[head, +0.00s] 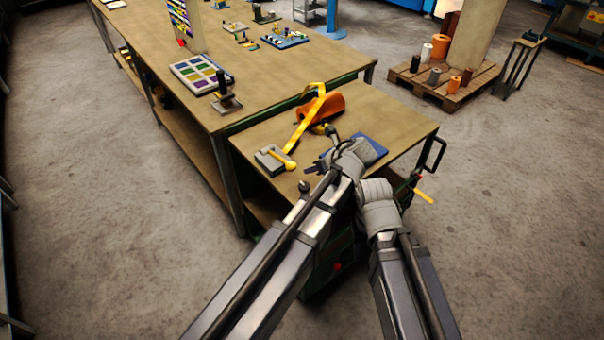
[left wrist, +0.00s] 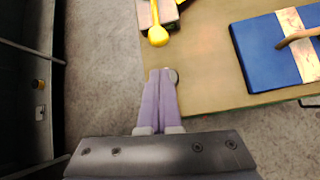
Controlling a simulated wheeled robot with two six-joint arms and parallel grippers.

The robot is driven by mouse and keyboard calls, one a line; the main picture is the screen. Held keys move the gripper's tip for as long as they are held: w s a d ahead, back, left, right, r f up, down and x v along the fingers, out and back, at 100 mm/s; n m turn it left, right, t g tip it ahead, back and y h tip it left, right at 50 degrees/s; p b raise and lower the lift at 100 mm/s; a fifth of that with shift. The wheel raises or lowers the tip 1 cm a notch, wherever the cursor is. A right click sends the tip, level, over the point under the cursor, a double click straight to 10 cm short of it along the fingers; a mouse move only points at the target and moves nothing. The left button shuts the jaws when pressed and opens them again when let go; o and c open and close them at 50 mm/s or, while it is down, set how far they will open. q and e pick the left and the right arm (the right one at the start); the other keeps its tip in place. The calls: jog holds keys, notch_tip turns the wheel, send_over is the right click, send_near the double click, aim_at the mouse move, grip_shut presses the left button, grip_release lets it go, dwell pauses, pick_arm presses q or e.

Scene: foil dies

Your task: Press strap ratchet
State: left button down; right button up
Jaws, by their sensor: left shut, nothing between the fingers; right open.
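The strap ratchet is a pale grey block (head: 268,158) with a yellow, round-ended lever (head: 288,163), near the left end of the small bench. A yellow strap (head: 303,126) runs from it up over an orange-brown rounded piece (head: 326,108). In the left wrist view, the lever's round yellow end (left wrist: 158,37) is ahead of the fingertips, apart from them. My left gripper (head: 313,168) points left toward the ratchet; its fingers (left wrist: 160,72) are together and empty. My right gripper (head: 376,190) is beside it on the right; its fingers are mostly hidden in the head view.
A blue flat piece (head: 374,147), crossed by a wooden strip (left wrist: 297,32) in the wrist view, lies behind my left wrist. A larger bench (head: 270,80) adjoins, with a colour-chip tray (head: 193,73) and a small stand (head: 226,99). A pallet (head: 455,90) stands on the right.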

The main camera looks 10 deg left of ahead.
aim_at(293, 165)
pick_arm(q)
jog(key=b+x, duration=0.5)
jog(key=x, duration=0.3)
jog(key=shift+f+b, duration=0.15)
jog(key=shift+b, duration=0.2)
jog(key=shift+w+a+f+b, duration=0.3)
jog(key=shift+a+f+b, duration=0.1)
jog(key=shift+a, duration=0.05)
jog(key=shift+r, duration=0.1)
